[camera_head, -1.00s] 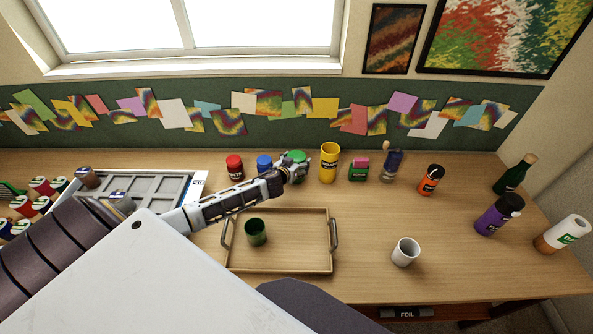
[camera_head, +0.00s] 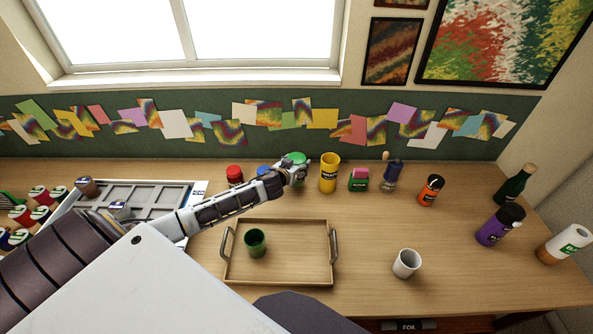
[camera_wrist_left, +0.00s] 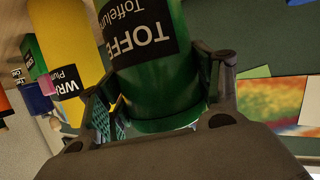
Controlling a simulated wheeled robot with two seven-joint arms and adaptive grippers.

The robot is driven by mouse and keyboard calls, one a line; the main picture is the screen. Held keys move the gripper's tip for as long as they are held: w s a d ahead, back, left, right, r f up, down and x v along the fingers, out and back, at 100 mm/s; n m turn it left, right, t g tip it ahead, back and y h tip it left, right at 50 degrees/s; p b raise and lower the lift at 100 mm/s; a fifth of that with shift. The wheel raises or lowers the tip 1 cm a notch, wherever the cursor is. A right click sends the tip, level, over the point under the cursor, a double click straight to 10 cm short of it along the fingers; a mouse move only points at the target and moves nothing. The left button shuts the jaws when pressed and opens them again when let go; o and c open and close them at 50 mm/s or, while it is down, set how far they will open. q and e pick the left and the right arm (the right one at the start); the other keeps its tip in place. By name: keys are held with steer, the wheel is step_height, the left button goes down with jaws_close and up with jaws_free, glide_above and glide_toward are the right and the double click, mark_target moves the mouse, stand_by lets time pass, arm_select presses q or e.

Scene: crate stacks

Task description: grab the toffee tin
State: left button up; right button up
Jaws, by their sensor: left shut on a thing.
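The toffee tin is a green cylinder with a black label reading "TOFFE". In the left wrist view the tin (camera_wrist_left: 165,85) stands between the two fingers of my left gripper (camera_wrist_left: 160,105), which is shut on it. In the head view the green top of the tin (camera_head: 295,158) shows at the back of the table, just beyond my left gripper (camera_head: 294,174). The gripper and wrist hide most of the tin there, and I cannot tell whether it is clear of the table. My right gripper is not in view.
A yellow tin (camera_head: 329,173) stands close right of the toffee tin, and blue (camera_head: 264,172) and red (camera_head: 234,175) ones stand left. A wooden tray (camera_head: 279,280) with a green cup (camera_head: 255,242) lies in front. A white cup (camera_head: 406,263) stands right of the tray.

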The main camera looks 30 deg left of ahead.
mark_target(297, 158)
arm_select(q)
steer(key=shift+r, duration=2.95)
